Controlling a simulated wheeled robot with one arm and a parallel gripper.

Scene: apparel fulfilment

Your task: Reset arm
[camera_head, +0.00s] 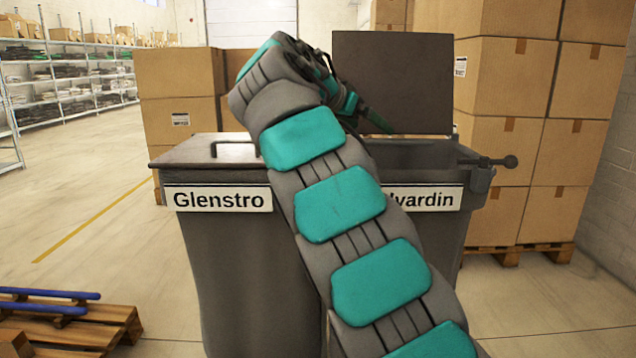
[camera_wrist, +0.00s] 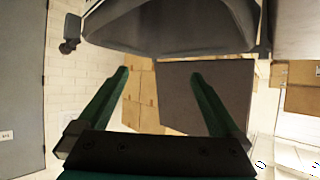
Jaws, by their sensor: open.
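My gripper (camera_wrist: 158,73) is open in the wrist view, with two green fingers apart and nothing between them. In the head view my arm reaches up across the bins, and the gripper is mostly hidden behind its bent wrist, above the right bin. The left grey bin, labelled Glenstro (camera_head: 235,270), has its lid (camera_head: 190,153) shut. The right grey bin, its label (camera_head: 430,197) partly hidden and reading "lvardin", has its dark lid (camera_head: 395,75) raised upright. The wrist view, seemingly upside down, shows a bin edge (camera_wrist: 170,35) at the top and the raised lid (camera_wrist: 215,85). The right bin's inside is hidden.
Stacked cartons (camera_head: 525,75) stand on a pallet behind the right bin, and more cartons (camera_head: 178,80) stand behind the left bin. A wooden pallet (camera_head: 85,325) with blue bars lies front left. Shelving (camera_head: 65,80) lines the far left. Open floor lies between.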

